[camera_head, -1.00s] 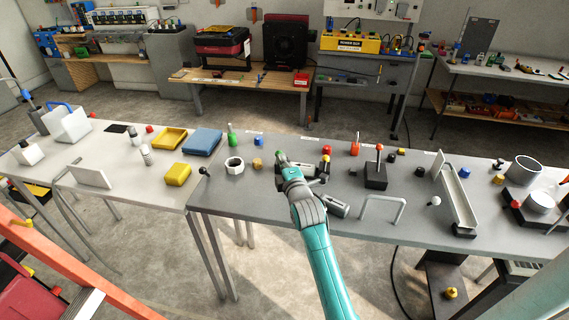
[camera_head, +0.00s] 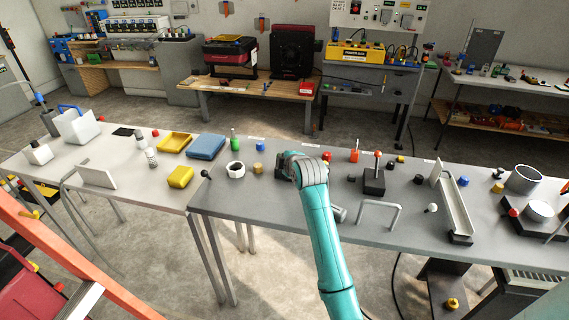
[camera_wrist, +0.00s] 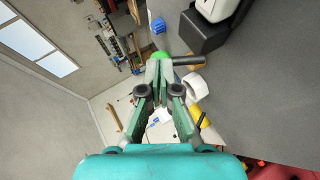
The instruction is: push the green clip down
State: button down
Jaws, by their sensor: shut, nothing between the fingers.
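A small bright green piece (camera_wrist: 160,55) shows just beyond my fingertips in the wrist view. I cannot tell whether it is the clip or the green bottle behind it, and I cannot tell whether I touch it. My gripper (camera_wrist: 159,68) is shut and empty, its fingertips close together. In the head view my wrist covers the spot over the grey table (camera_head: 330,232), so a clip there is hidden. A green bottle (camera_head: 235,142) stands upright to the left of my wrist.
A black block with a white part (camera_wrist: 208,30) is close on the upper right of the wrist view.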

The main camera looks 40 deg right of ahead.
jog(key=w+d+g+y, duration=0.1)
jog(key=d+m+g+y, duration=0.1)
jog(key=g+y, duration=0.1)
jog(key=shift+w+d+f+m+g, duration=0.1)
jog(key=shift+w+d+m+g, duration=0.1)
jog(key=shift+w+m+g, duration=0.15)
jog(key=shift+w+d+f+g+y, duration=0.35)
jog(key=shift+g+y, duration=0.2)
jog(key=shift+y, duration=0.25)
jog(key=shift+f, duration=0.1)
jog(key=shift+w+d, duration=0.1)
jog(key=shift+d, duration=0.05)
